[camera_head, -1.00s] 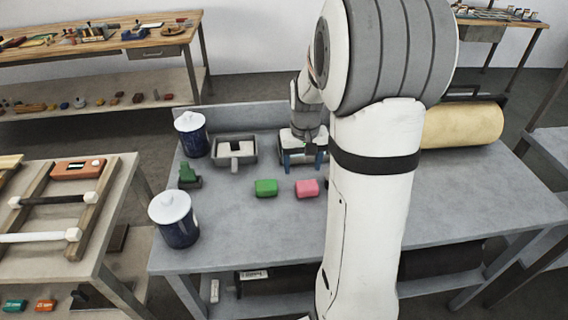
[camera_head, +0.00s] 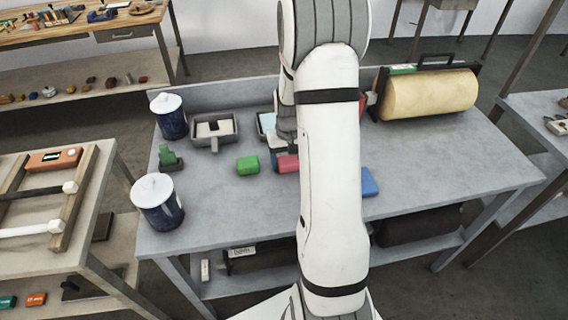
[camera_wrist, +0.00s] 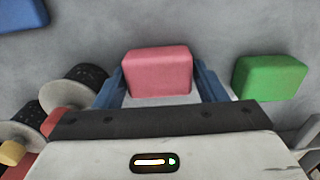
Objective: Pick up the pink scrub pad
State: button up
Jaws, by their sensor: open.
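The pink scrub pad (camera_wrist: 158,71) lies on the grey table. In the wrist view it sits between the two blue fingers of my gripper (camera_wrist: 160,88), with a narrow gap on each side. The fingers are open and do not appear closed on it. In the head view the pink pad (camera_head: 288,164) shows just left of my arm, partly hidden by it. My gripper (camera_head: 287,152) is largely hidden there by my wrist and arm.
A green pad (camera_wrist: 270,78) lies to the pad's right in the wrist view; a blue pad (camera_wrist: 22,14) is at upper left. Lidded blue canisters (camera_head: 157,204), a grey tray (camera_head: 213,143) and a yellow roll (camera_head: 428,94) stand on the table (camera_head: 235,214). The front is clear.

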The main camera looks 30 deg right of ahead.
aim_at(288, 159)
jog(key=shift+c, duration=0.3)
jog(key=c, duration=0.6)
jog(key=shift+o, duration=0.2)
notch_tip(288, 159, up, 10)
jog(key=shift+r, duration=0.1)
jog(key=o, duration=0.4)
jog(key=shift+c, duration=1.7)
